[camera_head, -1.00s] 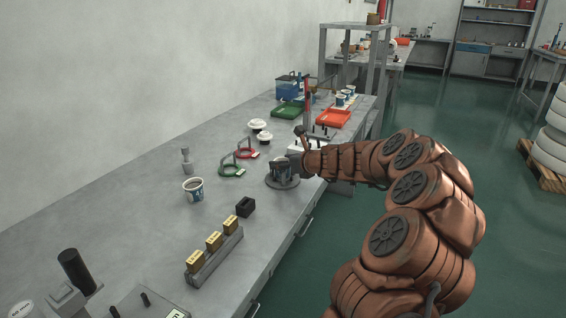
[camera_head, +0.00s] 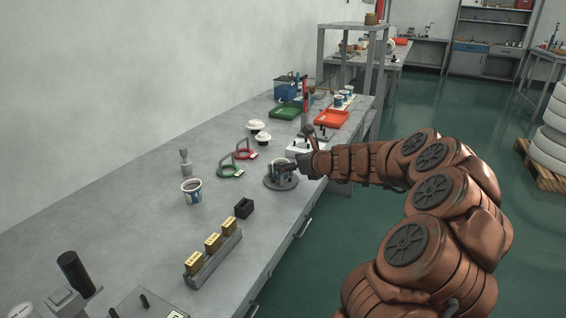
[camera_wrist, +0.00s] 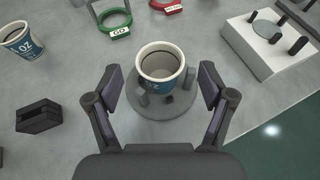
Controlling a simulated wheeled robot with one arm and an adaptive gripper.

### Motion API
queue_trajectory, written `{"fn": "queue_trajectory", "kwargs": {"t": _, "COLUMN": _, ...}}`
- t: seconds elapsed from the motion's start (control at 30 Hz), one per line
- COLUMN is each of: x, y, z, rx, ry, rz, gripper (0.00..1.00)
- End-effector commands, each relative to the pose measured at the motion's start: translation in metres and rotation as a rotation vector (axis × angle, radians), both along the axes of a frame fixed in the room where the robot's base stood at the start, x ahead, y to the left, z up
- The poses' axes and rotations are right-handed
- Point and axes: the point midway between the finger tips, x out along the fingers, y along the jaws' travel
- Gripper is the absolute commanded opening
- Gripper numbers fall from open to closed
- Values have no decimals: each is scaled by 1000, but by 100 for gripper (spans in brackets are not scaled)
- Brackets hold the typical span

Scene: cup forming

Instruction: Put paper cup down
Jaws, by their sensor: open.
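A white and blue paper cup (camera_wrist: 160,66) stands upright on a round grey base (camera_wrist: 176,106) with short grey posts around it. The same cup (camera_head: 278,168) shows on the base (camera_head: 282,183) at the table's right edge in the head view. My gripper (camera_wrist: 165,92) is open, its two fingers apart on either side of the cup's near side, with a gap to the cup on both sides. In the head view my gripper (camera_head: 292,167) is just right of the cup and partly hides it.
A second paper cup (camera_head: 191,191) stands to the left on the table. A black block (camera_head: 244,208), green ring (camera_head: 231,170), red ring (camera_head: 244,154) and white block with a grey disc (camera_wrist: 268,36) surround the base. The grey table between them is bare.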

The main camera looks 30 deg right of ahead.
Motion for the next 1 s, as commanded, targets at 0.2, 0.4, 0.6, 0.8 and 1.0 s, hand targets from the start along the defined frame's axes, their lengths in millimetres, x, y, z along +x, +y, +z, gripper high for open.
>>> {"fn": "queue_trajectory", "kwargs": {"t": 0.2, "x": -33, "y": -5, "z": 15, "rx": 0, "ry": -2, "rz": 0, "gripper": 81}}
{"fn": "queue_trajectory", "kwargs": {"t": 0.4, "x": -56, "y": -9, "z": 25, "rx": -2, "ry": -1, "rz": -2, "gripper": 81}}
{"fn": "queue_trajectory", "kwargs": {"t": 0.6, "x": -69, "y": -11, "z": 30, "rx": -3, "ry": 0, "rz": -2, "gripper": 81}}
{"fn": "queue_trajectory", "kwargs": {"t": 0.8, "x": -72, "y": -11, "z": 31, "rx": -2, "ry": 0, "rz": 0, "gripper": 81}}
{"fn": "queue_trajectory", "kwargs": {"t": 1.0, "x": -72, "y": -11, "z": 31, "rx": -1, "ry": 0, "rz": -1, "gripper": 81}}
